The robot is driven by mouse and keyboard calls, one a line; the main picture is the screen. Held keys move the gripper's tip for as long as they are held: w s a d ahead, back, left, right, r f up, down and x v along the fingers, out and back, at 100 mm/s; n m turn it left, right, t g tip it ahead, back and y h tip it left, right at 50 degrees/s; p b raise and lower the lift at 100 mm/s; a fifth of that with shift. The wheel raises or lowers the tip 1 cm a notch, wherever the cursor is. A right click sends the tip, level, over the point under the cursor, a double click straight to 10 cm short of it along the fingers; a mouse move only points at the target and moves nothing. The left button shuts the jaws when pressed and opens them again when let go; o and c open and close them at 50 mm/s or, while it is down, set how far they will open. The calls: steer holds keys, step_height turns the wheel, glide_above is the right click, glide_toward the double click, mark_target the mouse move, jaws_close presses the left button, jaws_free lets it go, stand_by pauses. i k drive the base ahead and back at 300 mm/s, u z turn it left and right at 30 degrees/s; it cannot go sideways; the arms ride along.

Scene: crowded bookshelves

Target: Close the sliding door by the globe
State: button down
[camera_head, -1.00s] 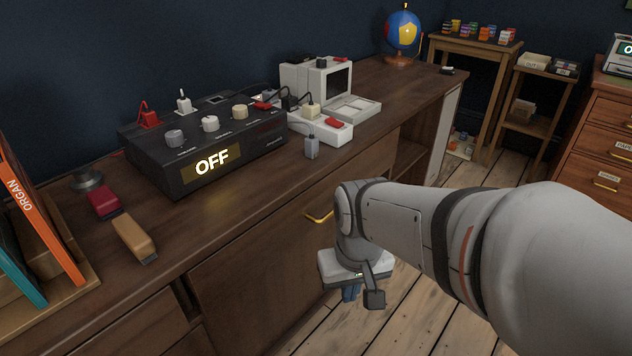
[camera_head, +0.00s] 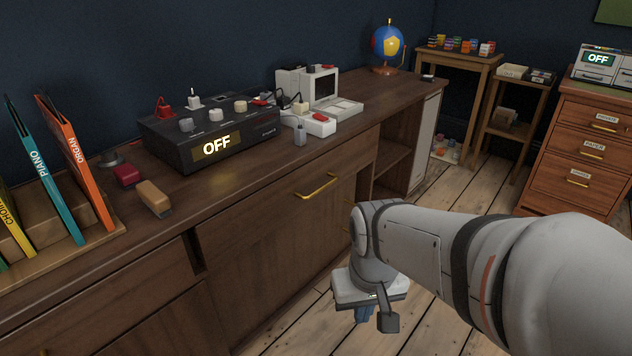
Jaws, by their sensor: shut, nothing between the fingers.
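The globe (camera_head: 388,43) stands on the far right end of the long wooden cabinet (camera_head: 365,87). Below it, the cabinet front has an open compartment (camera_head: 393,160) with a shelf inside. A wooden front panel (camera_head: 270,230) with a horizontal brass handle (camera_head: 317,186) lies left of that opening. A pale panel (camera_head: 425,140) shows at the cabinet's right end; I cannot tell whether it is the sliding door. My gripper (camera_head: 364,314) points down over the floor in front of the cabinet, shut and empty, apart from the panel and handle. My arm hides part of the lower front.
A black box (camera_head: 215,140) reading OFF and a small computer (camera_head: 310,90) stand on the cabinet top. Folders (camera_head: 75,160) stand at the left. A side table (camera_head: 460,65) and a drawer cabinet (camera_head: 580,150) stand right.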

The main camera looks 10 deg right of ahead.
mark_target(246, 290)
steer(key=z, duration=0.05)
steer(key=i, duration=0.9)
steer(key=u, duration=0.05)
